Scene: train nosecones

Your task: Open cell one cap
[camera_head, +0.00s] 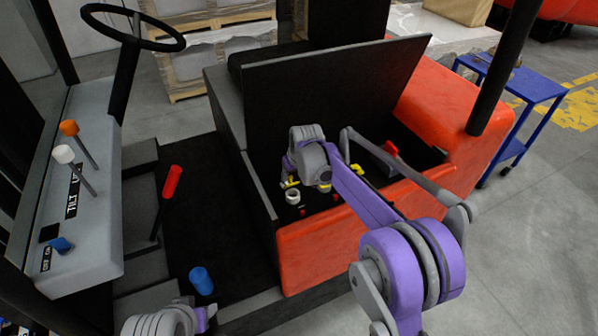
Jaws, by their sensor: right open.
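The open compartment (272,180) of the orange vehicle holds a dark battery top. Small yellow cap-like pieces (357,168), a white ring-shaped piece (292,196) and small red pieces lie on it. I cannot tell which one is the cell one cap. My right gripper (312,182) is open, low over the battery top, close to the yellow pieces and the white ring. Its wrist hides part of the battery, and I cannot tell whether it touches a cap. A grey and purple part of my left arm shows at the bottom left, without its fingers.
The raised black cover (325,90) stands behind the compartment. A steering wheel (132,27), a red-handled lever (172,182) and a grey console (95,200) are at left. A blue cylinder (201,280) stands near the vehicle floor's front edge. A blue cart (530,85) is at right.

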